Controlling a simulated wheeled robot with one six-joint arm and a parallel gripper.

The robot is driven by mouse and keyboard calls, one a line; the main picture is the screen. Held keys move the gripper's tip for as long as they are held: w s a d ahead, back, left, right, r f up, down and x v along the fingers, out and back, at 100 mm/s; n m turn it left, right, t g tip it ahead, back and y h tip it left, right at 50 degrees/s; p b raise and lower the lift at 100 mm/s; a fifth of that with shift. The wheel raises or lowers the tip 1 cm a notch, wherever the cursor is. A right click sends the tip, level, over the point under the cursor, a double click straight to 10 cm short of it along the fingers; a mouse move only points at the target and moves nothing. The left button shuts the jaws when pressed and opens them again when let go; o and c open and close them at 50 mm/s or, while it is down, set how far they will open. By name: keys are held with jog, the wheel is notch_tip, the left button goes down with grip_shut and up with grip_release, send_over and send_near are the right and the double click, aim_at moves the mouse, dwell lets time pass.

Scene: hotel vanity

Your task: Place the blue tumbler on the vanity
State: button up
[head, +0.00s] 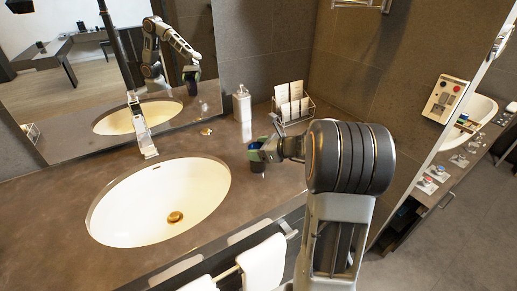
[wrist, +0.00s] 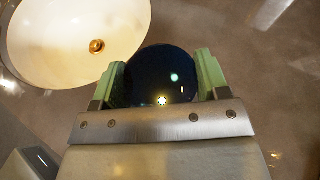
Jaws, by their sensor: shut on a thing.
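The blue tumbler (wrist: 160,72) is dark blue and round in the wrist view, between the green pads of my gripper (wrist: 160,80). My gripper is shut on it, with one pad on each side. In the head view the tumbler (head: 257,164) shows small and dark at the end of my gripper (head: 262,152). It is over the brown vanity top (head: 215,142), to the right of the basin. I cannot tell whether its base touches the vanity.
A white oval basin (head: 158,203) lies left of the tumbler. A soap dispenser (head: 241,104) and a wire rack of cards (head: 291,104) stand toward the back wall. White towels (head: 263,264) hang at the front edge. The mirror (head: 100,65) rises behind the vanity.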

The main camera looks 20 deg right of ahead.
jog(key=o, duration=1.3)
jog(key=shift+f, duration=0.1)
